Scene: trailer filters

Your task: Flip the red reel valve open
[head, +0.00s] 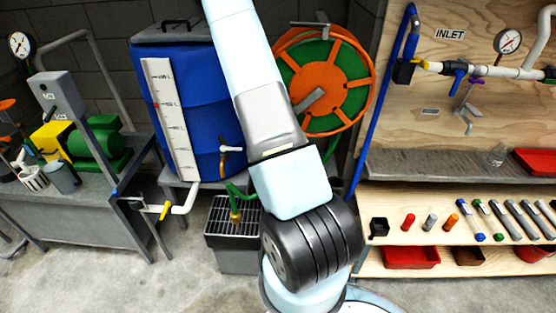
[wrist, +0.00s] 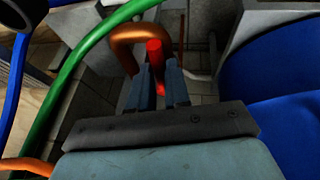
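The hose reel (head: 325,80), with an orange rim and spokes and a green hose, hangs at the back, partly behind my arm in the head view. My gripper (wrist: 160,80) shows in the wrist view, its two dark fingers a narrow gap apart. The red valve handle (wrist: 154,52), a short upright bar, stands at the fingertips, and more red shows between the fingers. I cannot tell whether the fingers press on it. A copper-coloured curved pipe (wrist: 125,42) is just behind the handle. In the head view my arm hides the gripper and the red valve.
A blue barrel (head: 205,100) stands left of the reel; blue also fills the right of the wrist view. A green hose (wrist: 75,70) passes close on the left there. A grated drain box (head: 228,225) is below. A wooden board and shelf (head: 400,225) with tools are on the right.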

